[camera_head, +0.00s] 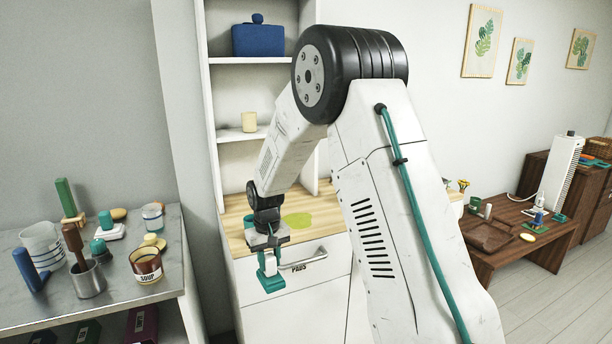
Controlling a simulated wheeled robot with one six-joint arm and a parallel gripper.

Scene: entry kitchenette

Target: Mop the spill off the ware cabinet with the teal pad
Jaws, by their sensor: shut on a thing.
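My gripper (270,252) points down in front of the ware cabinet (290,312) and is shut on the teal pad (270,284). The pad hangs in front of the cabinet's drawer face, beside the drawer handle; I cannot tell whether it touches the front. The spill (298,220) is a yellow-green patch on the cabinet's light wooden top, behind and to the right of the gripper. My arm hides the right part of the cabinet and its top.
The drawer, labelled PADS, has a bar handle (304,261). Shelves above hold a blue box (258,39) and a cream cup (249,122). At left, a metal counter (100,317) carries a soup can (146,265) and several other items. A low brown table (515,262) stands right.

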